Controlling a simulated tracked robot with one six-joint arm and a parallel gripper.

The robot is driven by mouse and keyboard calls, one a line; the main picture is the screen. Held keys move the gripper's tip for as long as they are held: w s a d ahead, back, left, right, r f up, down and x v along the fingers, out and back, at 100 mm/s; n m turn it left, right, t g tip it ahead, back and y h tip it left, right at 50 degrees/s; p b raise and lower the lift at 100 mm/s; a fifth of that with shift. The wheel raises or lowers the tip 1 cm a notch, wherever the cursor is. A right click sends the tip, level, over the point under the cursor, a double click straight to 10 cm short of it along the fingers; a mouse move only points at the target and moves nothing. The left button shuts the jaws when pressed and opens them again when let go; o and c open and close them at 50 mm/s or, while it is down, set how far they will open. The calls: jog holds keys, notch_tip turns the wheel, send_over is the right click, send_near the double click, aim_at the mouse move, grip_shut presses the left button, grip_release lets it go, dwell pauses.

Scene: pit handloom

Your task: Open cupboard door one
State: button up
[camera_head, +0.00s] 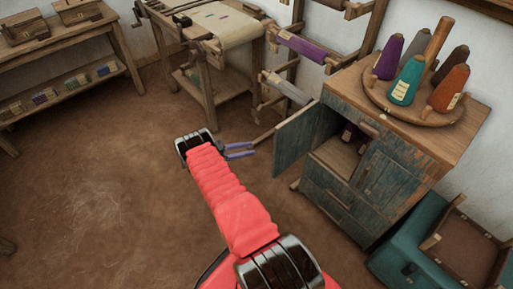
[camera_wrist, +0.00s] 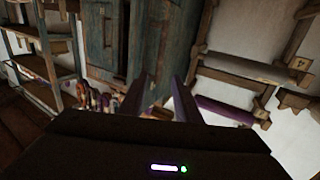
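The worn blue-green wooden cupboard (camera_head: 345,205) stands at the right in the head view. Its left door (camera_head: 294,138) stands swung wide open, out toward the left, and shows a shelf inside. Its right door (camera_head: 381,180) looks shut. I cannot tell by any mark which door is number one. My gripper (camera_head: 251,150) is a short way left of the open door, apart from it, with its two purple fingers spread and nothing seen between them. In the wrist view the spread fingers (camera_wrist: 160,97) point toward blue-green wood panels (camera_wrist: 163,45).
A round tray (camera_head: 418,113) with several yarn cones sits on the cupboard top. A teal chest (camera_head: 398,258) stands right of the cupboard. A loom (camera_head: 213,55) is behind, and a shelf bench (camera_head: 65,65) is far left. The brown floor (camera_head: 100,170) at left is clear.

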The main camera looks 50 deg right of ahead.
jog(key=shift+v, duration=1.2)
